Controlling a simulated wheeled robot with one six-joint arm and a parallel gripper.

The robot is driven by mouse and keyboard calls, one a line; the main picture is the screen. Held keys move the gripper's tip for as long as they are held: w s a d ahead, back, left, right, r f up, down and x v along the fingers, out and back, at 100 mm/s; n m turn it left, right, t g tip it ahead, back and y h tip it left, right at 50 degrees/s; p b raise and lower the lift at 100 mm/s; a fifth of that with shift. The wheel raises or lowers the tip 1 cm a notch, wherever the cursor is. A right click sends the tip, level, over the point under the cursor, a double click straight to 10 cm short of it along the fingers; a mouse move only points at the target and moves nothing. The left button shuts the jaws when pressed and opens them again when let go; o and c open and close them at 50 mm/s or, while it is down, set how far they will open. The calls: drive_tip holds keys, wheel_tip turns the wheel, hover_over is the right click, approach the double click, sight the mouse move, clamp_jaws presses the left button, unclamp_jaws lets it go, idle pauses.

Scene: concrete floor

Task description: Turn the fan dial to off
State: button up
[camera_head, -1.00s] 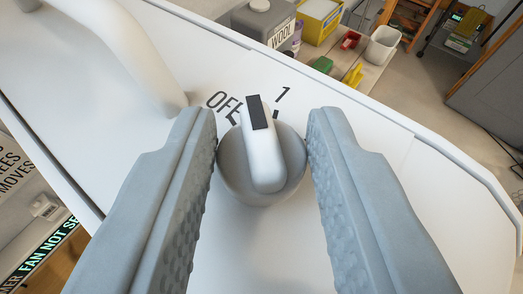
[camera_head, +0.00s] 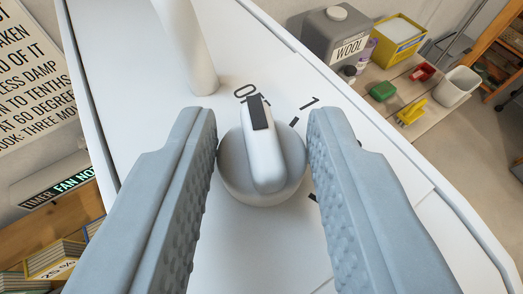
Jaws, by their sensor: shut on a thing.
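The fan dial (camera_head: 262,168) is a round light grey knob with a raised white bar across it. A black mark sits on the far end of the bar. The dial is on a white panel (camera_head: 235,240). My gripper (camera_head: 262,155) is shut on the dial, one grey finger on each side. The bar's black end points up in the picture, at the label starting with "O" (camera_head: 245,92). The rest of that label is hidden behind the dial. The number 1 (camera_head: 309,103) and its tick are to the right of the bar's end.
A white handle-like post (camera_head: 188,50) rises from the panel just beyond the dial. Behind the panel, a bench holds a grey WOOL container (camera_head: 338,38), a yellow box (camera_head: 398,40) and a white bin (camera_head: 457,87). A printed sign (camera_head: 45,65) is at upper left.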

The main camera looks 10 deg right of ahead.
drive_tip(key=shift+f, duration=0.1)
drive_tip(key=o, duration=1)
drive_tip(key=v, duration=1.7)
drive_tip(key=shift+s+r, duration=0.15)
drive_tip(key=shift+r, duration=0.05)
